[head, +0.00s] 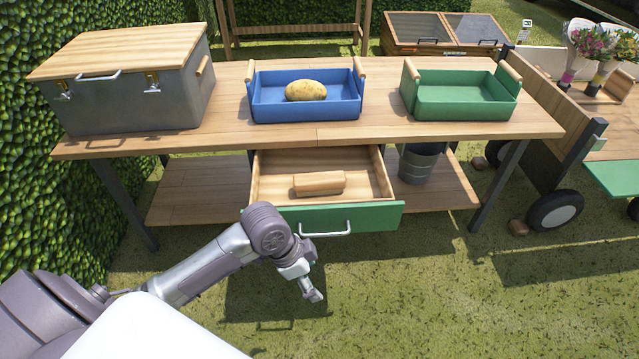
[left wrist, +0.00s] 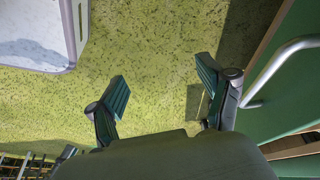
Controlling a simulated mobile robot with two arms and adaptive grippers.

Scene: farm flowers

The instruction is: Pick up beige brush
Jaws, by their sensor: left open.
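A beige brush (head: 319,183) lies in the open drawer (head: 275,165) under the table, its block-like wooden body lengthwise across the drawer floor. My left gripper (head: 314,294) hangs in front of the drawer's green front, below its handle, and holds nothing. In the left wrist view my left gripper (left wrist: 165,90) has its two fingers spread apart over grass. The green drawer front (left wrist: 292,85) and its metal handle (left wrist: 272,68) show at the right of that view. The brush cannot be made out clearly there. My right gripper is not in view.
The wooden table (head: 330,132) bears a grey metal chest (head: 135,105), a blue tray (head: 305,108) holding a potato (head: 306,90), and a green tray (head: 460,103). A bucket (head: 418,163) stands on the lower shelf. A cart with flowers stands right. Grass in front is clear.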

